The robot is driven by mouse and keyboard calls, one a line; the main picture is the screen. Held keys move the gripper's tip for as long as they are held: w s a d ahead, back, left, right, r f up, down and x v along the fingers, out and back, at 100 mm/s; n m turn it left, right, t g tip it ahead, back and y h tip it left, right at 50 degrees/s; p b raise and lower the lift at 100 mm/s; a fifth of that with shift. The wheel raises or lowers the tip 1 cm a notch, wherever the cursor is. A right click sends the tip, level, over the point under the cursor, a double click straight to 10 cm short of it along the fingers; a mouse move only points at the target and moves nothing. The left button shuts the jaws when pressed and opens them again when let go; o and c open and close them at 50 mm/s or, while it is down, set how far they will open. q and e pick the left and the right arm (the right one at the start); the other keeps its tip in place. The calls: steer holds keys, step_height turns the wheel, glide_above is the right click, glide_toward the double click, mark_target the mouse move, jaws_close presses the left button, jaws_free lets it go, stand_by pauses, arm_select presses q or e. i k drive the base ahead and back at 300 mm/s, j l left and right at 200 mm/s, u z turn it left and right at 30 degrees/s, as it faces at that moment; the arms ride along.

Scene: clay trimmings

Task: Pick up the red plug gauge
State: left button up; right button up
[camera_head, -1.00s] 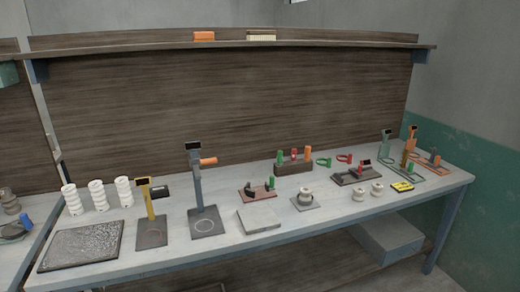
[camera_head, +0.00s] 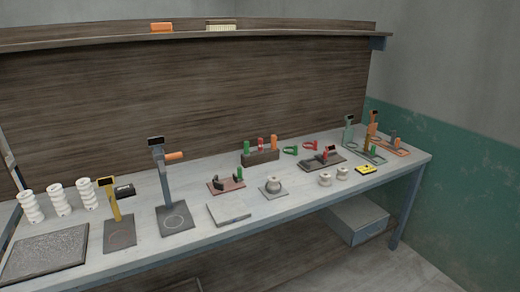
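A dark wooden block (camera_head: 261,157) stands on the workbench near the back panel. It holds several upright plug gauges in a row. The red plug gauge (camera_head: 260,143) is in the middle, between a green one (camera_head: 246,148) on the left and an orange one (camera_head: 274,142) on the right. Its lower part is hidden in the block. Neither of my grippers is in view.
Floor shows at the lower right.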

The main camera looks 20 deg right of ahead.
mark_target(260, 141)
steer(key=l+u, duration=0.1)
steer(key=u, duration=0.25)
steer(key=i+l+u, duration=0.1)
steer(key=l+u, duration=0.3)
steer(key=l, duration=0.55)
steer(key=l+u, duration=0.4)
steer(key=l, duration=0.55)
